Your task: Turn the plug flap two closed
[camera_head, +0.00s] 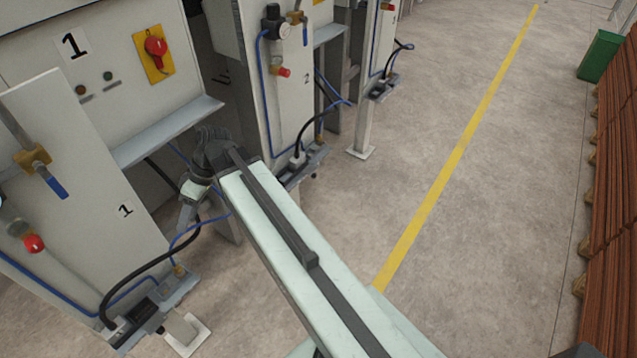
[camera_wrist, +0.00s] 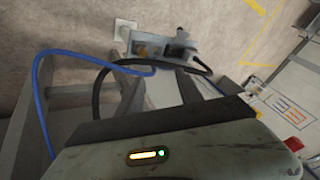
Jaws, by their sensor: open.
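The plug socket of machine two (camera_head: 297,160) sits low on the ledge at the foot of the cabinet marked 2, with a black cable looping into it. Its flap is too small to make out. My gripper (camera_head: 188,215) points down in front of the cabinets, left of and apart from this socket, and nothing shows held in it. In the wrist view, a grey ledge with a socket-like fitting (camera_wrist: 165,48) lies beyond my gripper. A black cable runs there; I cannot tell which machine it is. My fingertips are not clear in that view.
Cabinet one (camera_head: 70,200) stands at the left, with its own plug socket (camera_head: 115,328) low down. Blue hoses and black cables hang near my gripper. The floor right of the machines (camera_head: 400,130) is clear, crossed by a yellow line (camera_head: 455,170). Brown stacks (camera_head: 610,210) stand at the far right.

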